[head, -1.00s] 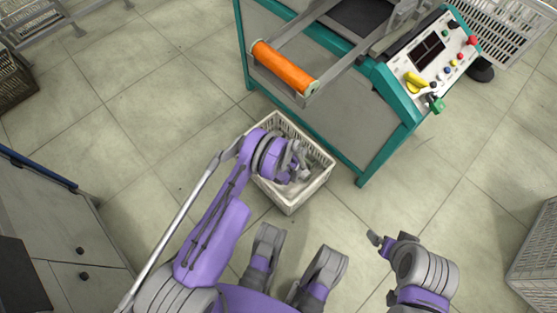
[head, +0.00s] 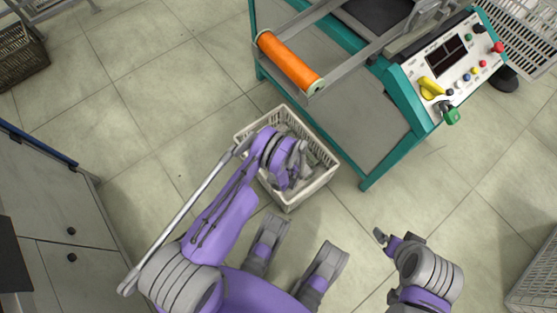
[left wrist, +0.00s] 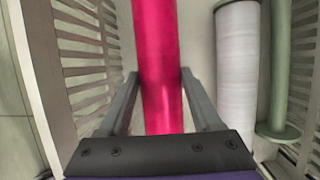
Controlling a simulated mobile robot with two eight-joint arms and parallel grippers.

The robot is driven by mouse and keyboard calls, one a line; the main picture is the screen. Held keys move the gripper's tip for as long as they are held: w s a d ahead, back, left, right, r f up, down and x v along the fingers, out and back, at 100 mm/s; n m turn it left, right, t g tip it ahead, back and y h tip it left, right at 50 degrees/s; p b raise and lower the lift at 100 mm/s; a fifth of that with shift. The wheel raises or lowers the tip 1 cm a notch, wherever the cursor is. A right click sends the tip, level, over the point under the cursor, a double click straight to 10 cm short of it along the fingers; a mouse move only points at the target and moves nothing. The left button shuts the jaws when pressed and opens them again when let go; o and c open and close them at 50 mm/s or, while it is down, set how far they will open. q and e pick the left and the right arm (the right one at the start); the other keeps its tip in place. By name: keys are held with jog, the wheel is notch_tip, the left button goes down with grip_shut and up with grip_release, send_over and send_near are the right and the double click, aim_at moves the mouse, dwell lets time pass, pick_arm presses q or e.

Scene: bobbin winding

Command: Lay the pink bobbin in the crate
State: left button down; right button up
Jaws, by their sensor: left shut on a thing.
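The pink bobbin (left wrist: 160,60) lies lengthwise between the fingers of my left gripper (left wrist: 158,78) in the left wrist view. The gripper is shut on it. In the head view, my left gripper (head: 296,172) reaches down over the white slatted crate (head: 312,188), and my arm hides the bobbin. In the left wrist view, the crate's slatted wall (left wrist: 85,50) shows left of the bobbin, with the crate's floor around it. I cannot tell whether the bobbin touches the floor. My right gripper (head: 384,240) is at the lower right, away from the crate; its jaw state is unclear.
A white bobbin (left wrist: 238,70) and a green bobbin (left wrist: 276,60) lie in the crate, right of the pink one. A teal-framed machine (head: 375,165) with an orange roll (head: 290,62) stands just behind the crate. A grey cabinet (head: 50,210) is at left. Open floor lies between.

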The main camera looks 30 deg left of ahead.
dwell(0.3)
pick_arm(q)
grip_release()
jog(key=shift+s, duration=0.1)
jog(key=p+v, duration=0.2)
jog(key=v, duration=0.9)
jog(key=shift+p, duration=0.4)
jog(key=shift+f, duration=0.1)
